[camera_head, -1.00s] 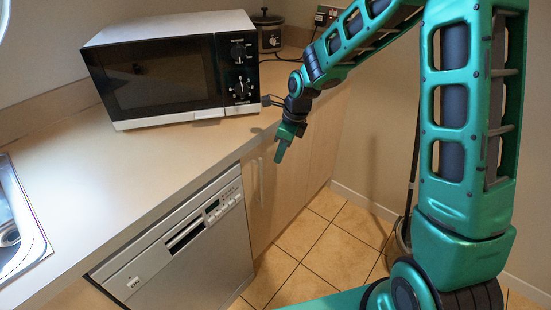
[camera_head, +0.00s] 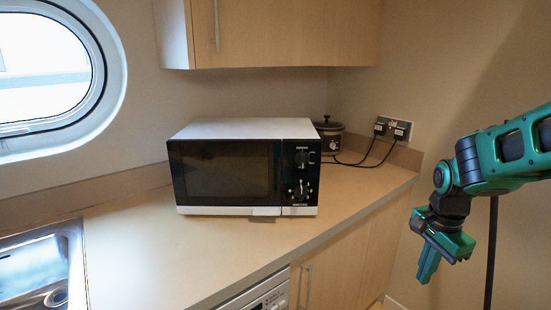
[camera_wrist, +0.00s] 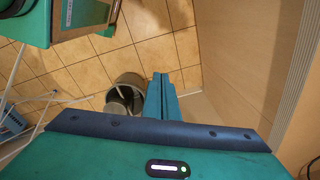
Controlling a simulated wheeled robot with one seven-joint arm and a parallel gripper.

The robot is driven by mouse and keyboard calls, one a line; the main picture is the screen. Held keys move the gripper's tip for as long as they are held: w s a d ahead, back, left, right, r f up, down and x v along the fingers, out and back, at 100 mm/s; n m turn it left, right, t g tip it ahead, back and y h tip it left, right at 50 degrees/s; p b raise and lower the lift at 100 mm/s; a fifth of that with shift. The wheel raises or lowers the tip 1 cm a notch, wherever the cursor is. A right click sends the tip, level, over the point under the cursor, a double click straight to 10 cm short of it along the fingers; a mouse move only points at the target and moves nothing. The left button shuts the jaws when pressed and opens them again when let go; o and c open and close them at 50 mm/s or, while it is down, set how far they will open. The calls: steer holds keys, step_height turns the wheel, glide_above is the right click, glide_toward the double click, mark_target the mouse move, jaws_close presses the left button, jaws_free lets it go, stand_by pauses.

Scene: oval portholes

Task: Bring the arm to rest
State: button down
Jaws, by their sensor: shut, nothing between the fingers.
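My gripper (camera_head: 428,262) is at the right of the head view, in the air to the right of the counter, pointing down. Its green fingers are together with nothing between them. In the wrist view the shut fingers (camera_wrist: 162,98) point over the tiled floor. My green arm reaches in from the right edge of the head view. The gripper is apart from the counter and the cabinet.
A microwave (camera_head: 225,172) with its door shut stands on the counter (camera_head: 150,250). A small cooker (camera_head: 328,132) sits behind it, by plugged sockets (camera_head: 393,128). A sink (camera_head: 40,265) is at left. In the wrist view, a round metal bin-like container (camera_wrist: 127,88) stands on the floor (camera_wrist: 90,65).

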steer(key=s+d+r+n, duration=0.1)
steer(key=s+d+n, duration=0.2)
steer(key=s, duration=0.7)
steer(key=s+d+r+n+g, duration=0.1)
steer(key=s+n, duration=0.4)
steer(key=s, duration=0.5)
steer(key=shift+s+d+r+n+y, duration=0.35)
steer(key=shift+d+r, duration=0.35)
steer(key=shift+d, duration=0.25)
steer(key=shift+w, duration=0.25)
steer(key=shift+w+f, duration=0.25)
steer(key=shift+w, duration=0.2)
